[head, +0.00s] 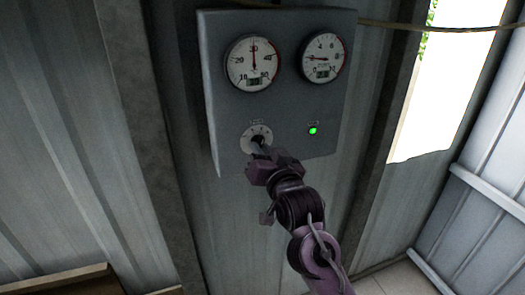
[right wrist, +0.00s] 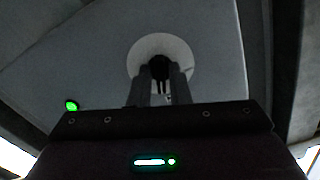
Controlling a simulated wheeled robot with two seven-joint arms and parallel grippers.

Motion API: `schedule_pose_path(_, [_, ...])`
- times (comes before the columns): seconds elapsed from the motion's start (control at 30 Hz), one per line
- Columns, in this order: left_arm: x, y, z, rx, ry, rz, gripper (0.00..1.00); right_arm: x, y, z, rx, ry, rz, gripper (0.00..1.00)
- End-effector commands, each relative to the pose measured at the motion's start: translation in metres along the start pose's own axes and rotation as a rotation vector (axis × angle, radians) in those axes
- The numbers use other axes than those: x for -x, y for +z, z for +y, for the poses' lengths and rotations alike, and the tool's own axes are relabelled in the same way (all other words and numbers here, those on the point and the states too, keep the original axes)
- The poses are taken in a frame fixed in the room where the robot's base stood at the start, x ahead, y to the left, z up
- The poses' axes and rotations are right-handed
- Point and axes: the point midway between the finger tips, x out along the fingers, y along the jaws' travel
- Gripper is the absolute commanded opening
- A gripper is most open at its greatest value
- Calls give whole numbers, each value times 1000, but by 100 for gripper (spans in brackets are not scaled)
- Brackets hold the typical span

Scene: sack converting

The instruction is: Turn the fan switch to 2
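The fan switch is a dark knob on a round white dial (head: 263,133), low on the left of a grey control box (head: 225,115). In the right wrist view the dark knob (right wrist: 159,66) sits in the middle of its white dial. My right gripper (head: 257,148) reaches up to the knob from below. In the right wrist view its two fingers stand close together on either side of the knob and look shut on it. The dial's numbers are too small to read, and the fingers hide part of the knob, so its setting cannot be told. My left gripper is not in view.
Two round gauges, left (head: 253,63) and right (head: 324,58), sit above the switch. A lit green lamp (head: 313,130) is to its right. A metal post (head: 150,130) runs left of the box. A wooden edge (head: 60,280) shows at lower left.

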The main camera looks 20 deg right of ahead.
Motion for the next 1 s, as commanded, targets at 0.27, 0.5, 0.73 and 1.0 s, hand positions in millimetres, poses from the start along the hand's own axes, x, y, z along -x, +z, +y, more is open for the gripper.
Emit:
schedule_pose_path(0.27, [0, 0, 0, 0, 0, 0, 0, 0, 0, 0, 1, 0, 1, 31])
schedule_pose_path(0.5, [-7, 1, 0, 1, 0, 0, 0, 12, 2, 0, 2, -2, 3, 31])
schedule_pose_path(0.73, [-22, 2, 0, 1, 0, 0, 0, 52, 3, 1, 0, -1, 1, 31])
schedule_pose_path(1.0, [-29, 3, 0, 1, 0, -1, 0, 77, 1, 0, 2, -1, 1, 31])
